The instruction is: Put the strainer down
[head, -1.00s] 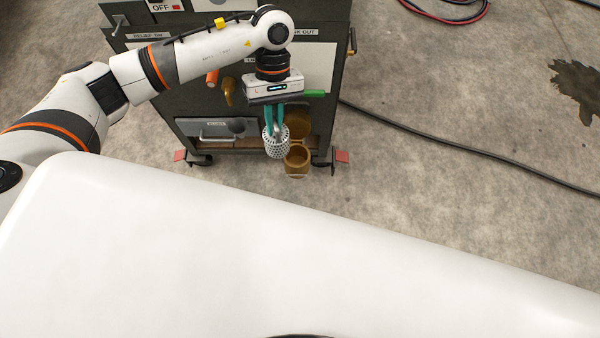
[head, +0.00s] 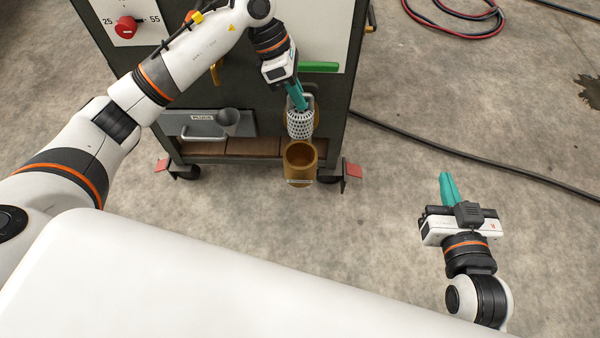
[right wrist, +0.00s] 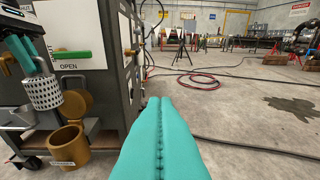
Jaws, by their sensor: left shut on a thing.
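The strainer, a pale perforated cylinder (head: 300,125), hangs from my left gripper (head: 298,100), whose teal fingers are shut on its top. In the right wrist view the strainer (right wrist: 43,92) hangs slightly tilted, above and left of an open brass pot (right wrist: 68,148). In the head view the pot (head: 299,165) shows just below the strainer, at the cart's front. The strainer is outside the pot. My right gripper (head: 447,185) is empty, out to the right over the floor. Its teal fingers (right wrist: 154,108) lie together along a seam in the right wrist view.
A round brass lid (right wrist: 76,103) stands behind the pot. A cable crosses the floor. Floor around my right gripper is clear.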

